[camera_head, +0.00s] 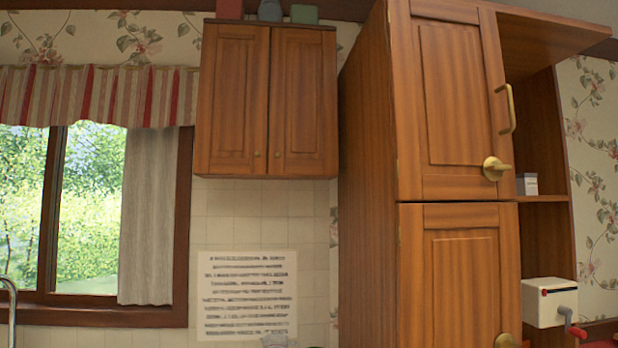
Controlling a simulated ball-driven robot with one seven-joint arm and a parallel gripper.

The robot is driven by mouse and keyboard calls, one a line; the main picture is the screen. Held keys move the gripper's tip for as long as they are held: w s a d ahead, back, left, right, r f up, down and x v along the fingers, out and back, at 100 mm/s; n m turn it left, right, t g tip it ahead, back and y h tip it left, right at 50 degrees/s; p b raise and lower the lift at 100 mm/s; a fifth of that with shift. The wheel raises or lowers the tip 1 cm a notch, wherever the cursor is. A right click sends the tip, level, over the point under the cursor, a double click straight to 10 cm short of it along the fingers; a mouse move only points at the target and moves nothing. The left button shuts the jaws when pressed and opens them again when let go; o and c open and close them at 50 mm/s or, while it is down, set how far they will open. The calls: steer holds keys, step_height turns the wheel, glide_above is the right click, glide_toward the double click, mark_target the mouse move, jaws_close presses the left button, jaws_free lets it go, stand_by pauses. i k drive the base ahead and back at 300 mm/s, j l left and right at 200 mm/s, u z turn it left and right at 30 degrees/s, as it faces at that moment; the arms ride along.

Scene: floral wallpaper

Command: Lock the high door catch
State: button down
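The tall wooden cabinet (367,190) stands right of centre. Its upper door (452,90) looks closed in the frame, with a brass bar handle (510,110) near its right edge. Below the handle, the high door catch (497,168) is a round brass plate with a small lever pointing right, about level. I cannot tell from this view whether the catch is engaged. A second brass catch (507,341) on the lower door (460,280) is cut off by the bottom edge. I cannot make out my gripper in this view.
Open shelves (543,199) lie right of the doors, with a small white box (527,184). A cream crank device (549,302) stands lower right. A wall cabinet (236,100) hangs left. A small grey shape (278,341) at the bottom edge is unclear.

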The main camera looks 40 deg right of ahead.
mark_target(493, 169)
steer(key=z, duration=1.45)
